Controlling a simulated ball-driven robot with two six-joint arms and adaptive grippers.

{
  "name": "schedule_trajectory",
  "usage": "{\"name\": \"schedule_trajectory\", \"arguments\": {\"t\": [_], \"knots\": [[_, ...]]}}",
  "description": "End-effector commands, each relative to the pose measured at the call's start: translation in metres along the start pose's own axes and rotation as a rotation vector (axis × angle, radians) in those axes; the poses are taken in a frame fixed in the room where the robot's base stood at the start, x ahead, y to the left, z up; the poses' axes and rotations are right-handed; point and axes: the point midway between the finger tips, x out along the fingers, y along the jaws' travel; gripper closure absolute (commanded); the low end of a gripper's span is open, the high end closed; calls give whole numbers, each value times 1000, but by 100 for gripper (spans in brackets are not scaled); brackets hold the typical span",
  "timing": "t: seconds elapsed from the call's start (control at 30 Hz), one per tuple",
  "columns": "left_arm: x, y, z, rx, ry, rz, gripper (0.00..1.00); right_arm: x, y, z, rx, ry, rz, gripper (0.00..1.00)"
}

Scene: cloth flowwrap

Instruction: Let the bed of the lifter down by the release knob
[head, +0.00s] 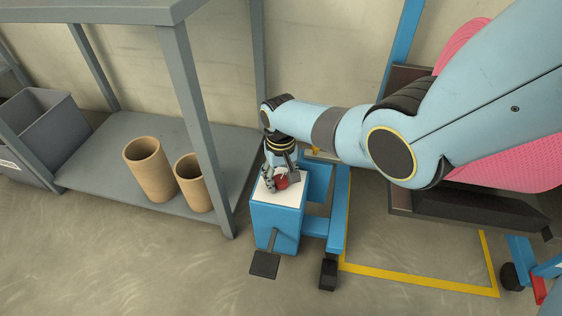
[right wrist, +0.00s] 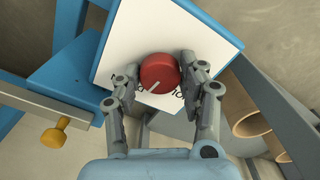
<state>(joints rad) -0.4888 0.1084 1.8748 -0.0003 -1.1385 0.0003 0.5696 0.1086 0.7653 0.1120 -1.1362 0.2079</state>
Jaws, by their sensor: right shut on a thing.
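The lifter (head: 277,222) is a blue frame with a box-like housing, a white top plate (head: 268,199) and a dark pedal (head: 264,264) at its foot. A red round knob (head: 282,182) with a pale pointer line sits on the white plate. My right gripper (head: 278,181) reaches down onto the plate. In the right wrist view the red knob (right wrist: 159,73) is between the fingers of my right gripper (right wrist: 158,82), which are shut on it. Lettering on the plate is partly hidden by the knob and fingers. My left gripper is not in view.
A grey shelf (head: 120,150) stands at left with two brown tubes (head: 150,169) and a grey bin (head: 45,120). A pink roll (head: 510,160) rests on a dark base at right, partly behind my arm. Yellow floor tape (head: 420,281) marks open floor. A yellow knob (right wrist: 54,137) shows beside the plate.

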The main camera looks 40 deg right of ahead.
Motion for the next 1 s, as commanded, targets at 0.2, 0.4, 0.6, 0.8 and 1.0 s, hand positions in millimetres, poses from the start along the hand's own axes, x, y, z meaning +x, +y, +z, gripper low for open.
{"name": "schedule_trajectory", "arguments": {"t": [0.2, 0.4, 0.6, 0.8, 1.0], "knots": [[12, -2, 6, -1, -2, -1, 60, 0, 0, 1, 119, -2, -1, 91], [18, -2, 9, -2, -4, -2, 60, 0, 0, 1, 179, -2, 0, 91], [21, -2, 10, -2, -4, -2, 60, 1, 0, 0, 199, -1, 0, 91], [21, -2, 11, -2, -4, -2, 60, 1, 0, 0, 201, -1, 0, 91], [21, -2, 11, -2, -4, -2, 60, 1, 0, 0, 200, 0, 0, 51]]}}
